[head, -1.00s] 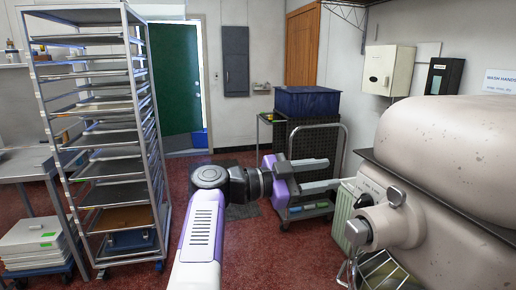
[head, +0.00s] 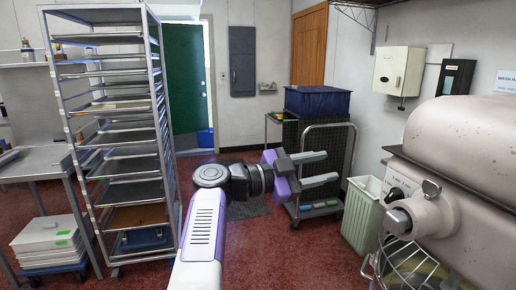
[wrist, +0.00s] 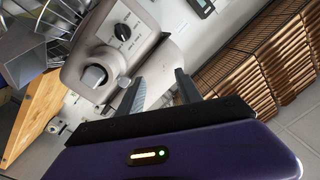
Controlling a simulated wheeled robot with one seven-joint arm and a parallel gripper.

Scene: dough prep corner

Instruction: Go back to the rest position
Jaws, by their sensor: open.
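My gripper (head: 330,168) is open and empty in the head view, held out in mid-air and pointing right. Behind it stand a cart and a dark crate stack. In the wrist view my gripper's two fingers (wrist: 158,92) are apart with nothing between them. The mixer (head: 470,150) stands to the right of my gripper in the head view, with a clear gap. Its dial and knob face also shows in the wrist view (wrist: 112,50), beyond the fingers.
A tall sheet-pan rack (head: 125,165) stands on the left. A wheeled cart (head: 318,208) carries a blue bin (head: 317,101). A pale green waste bin (head: 362,215) stands between cart and mixer. Red floor (head: 240,260) is open in the middle. A green door (head: 186,85) is at the back.

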